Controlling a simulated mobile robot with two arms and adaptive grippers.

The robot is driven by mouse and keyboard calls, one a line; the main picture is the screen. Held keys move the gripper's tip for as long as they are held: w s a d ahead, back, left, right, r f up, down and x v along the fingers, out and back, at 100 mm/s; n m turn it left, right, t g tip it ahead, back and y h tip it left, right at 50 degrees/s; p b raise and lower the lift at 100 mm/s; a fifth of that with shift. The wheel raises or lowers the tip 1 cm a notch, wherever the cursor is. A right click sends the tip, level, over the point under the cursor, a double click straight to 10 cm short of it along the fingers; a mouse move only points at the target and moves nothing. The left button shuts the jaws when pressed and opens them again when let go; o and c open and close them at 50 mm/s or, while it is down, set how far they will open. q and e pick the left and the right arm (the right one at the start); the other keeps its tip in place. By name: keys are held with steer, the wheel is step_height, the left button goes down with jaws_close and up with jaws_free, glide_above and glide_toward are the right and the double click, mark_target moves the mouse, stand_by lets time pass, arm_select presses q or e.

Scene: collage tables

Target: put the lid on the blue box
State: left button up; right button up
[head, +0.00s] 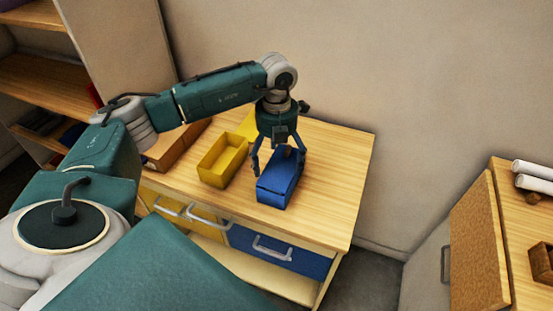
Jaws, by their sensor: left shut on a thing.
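The blue box (270,199) stands on the wooden table top, near its front edge. A blue lid (279,177) shows at the top of the box, under my left gripper (277,167). The gripper points down, with its fingers spread to either side and shut on the lid. The lid and box are nearly the same blue, so I cannot tell whether the lid is fully seated or slightly above the rim. The gripper hides the far part of the lid. My right gripper is not in view.
An open yellow box (212,174) stands left of the blue box, with a flat yellow piece (247,126) behind it. A brown wooden tray (172,152) is further left. The table's right side (338,180) is clear. A second table (515,215) stands at the right.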

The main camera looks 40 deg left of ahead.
arm_select(q)
steer(key=shift+f, duration=0.25)
stand_by(0.3)
steer(key=o, duration=0.9)
steer(key=shift+r, duration=0.2)
steer(key=shift+r, duration=0.5)
steer(key=shift+r+p, duration=2.05)
steer(key=shift+r, duration=0.8)
steer(key=shift+c, duration=0.3)
